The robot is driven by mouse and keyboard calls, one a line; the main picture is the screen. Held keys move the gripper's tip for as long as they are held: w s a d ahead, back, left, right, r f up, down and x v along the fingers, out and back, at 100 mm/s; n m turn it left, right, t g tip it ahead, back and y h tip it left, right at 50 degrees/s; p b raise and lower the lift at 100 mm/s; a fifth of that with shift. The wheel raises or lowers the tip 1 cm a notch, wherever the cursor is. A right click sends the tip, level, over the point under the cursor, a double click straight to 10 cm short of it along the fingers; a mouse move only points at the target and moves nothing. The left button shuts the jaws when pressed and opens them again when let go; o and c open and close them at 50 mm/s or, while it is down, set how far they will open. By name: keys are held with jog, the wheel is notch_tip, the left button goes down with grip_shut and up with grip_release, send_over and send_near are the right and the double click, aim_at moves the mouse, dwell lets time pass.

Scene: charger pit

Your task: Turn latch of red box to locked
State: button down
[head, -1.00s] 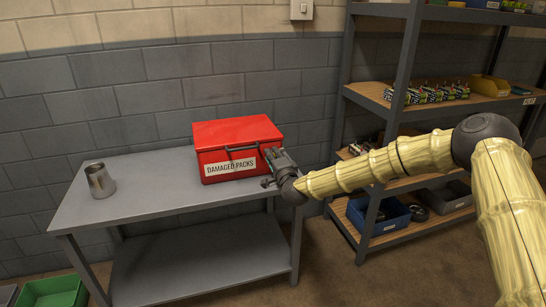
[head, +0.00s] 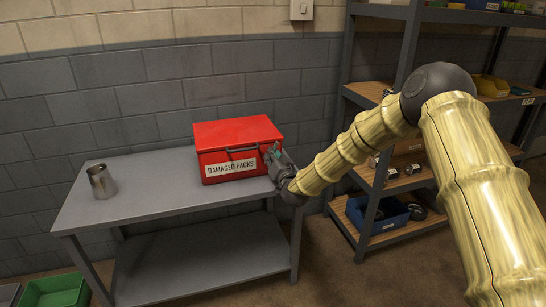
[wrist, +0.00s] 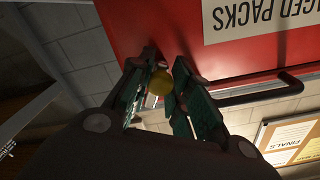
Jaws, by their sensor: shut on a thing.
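The closed red box (head: 235,133) labelled "DAMAGED PACKS" stands on the grey table, with a dark handle (head: 242,149) on its front. My gripper (head: 272,155) is at the right end of the box's front face. In the wrist view the box (wrist: 180,35) appears upside down. There my gripper (wrist: 165,75) has its fingers closed around a small round yellowish piece (wrist: 160,83), which seems to be the latch. The fingers hide most of the latch, so its turn position cannot be read.
The grey table (head: 150,196) also holds a metal cup (head: 101,181) at left. A shelf rack (head: 385,105) with bins stands at right, close behind my arm. A green bin (head: 56,292) is on the floor at lower left.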

jog(key=n, duration=0.5)
jog(key=shift+f+n, duration=0.1)
jog(key=shift+n, duration=0.3)
dwell(0.4)
jog(key=c, duration=1.3)
grip_release()
jog(key=shift+o, duration=0.2)
jog(key=v, duration=1.2)
